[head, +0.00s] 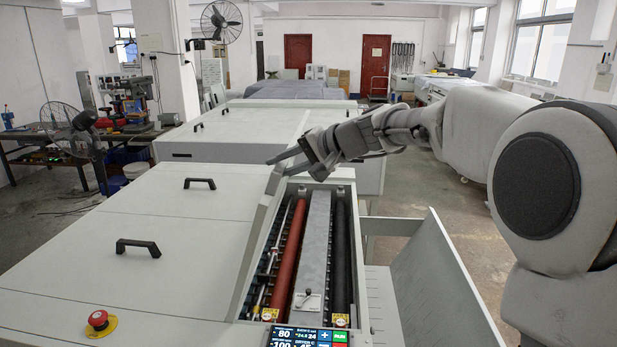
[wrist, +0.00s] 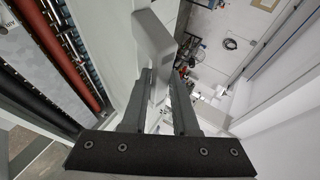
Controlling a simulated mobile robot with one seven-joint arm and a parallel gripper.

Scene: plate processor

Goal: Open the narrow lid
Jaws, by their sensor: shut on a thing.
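The narrow lid (head: 262,220) is a pale grey strip on the plate processor. It stands raised along the left side of the long opening, which shows the rollers inside. My gripper (head: 288,160) is at the lid's far end, above the opening. In the wrist view, my gripper (wrist: 163,88) is shut on a pale grey handle-like piece (wrist: 152,32), which sticks out beyond the fingertips. A pale panel (wrist: 112,35) beside it appears to be the lid. The exact contact is hidden in the head view.
The opening holds a red roller (head: 289,245), a grey bar (head: 315,240) and a black roller (head: 340,250). Wide covers with black handles (head: 138,247) lie shut to the left. A touchscreen (head: 305,336) and a red stop button (head: 98,318) are in front.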

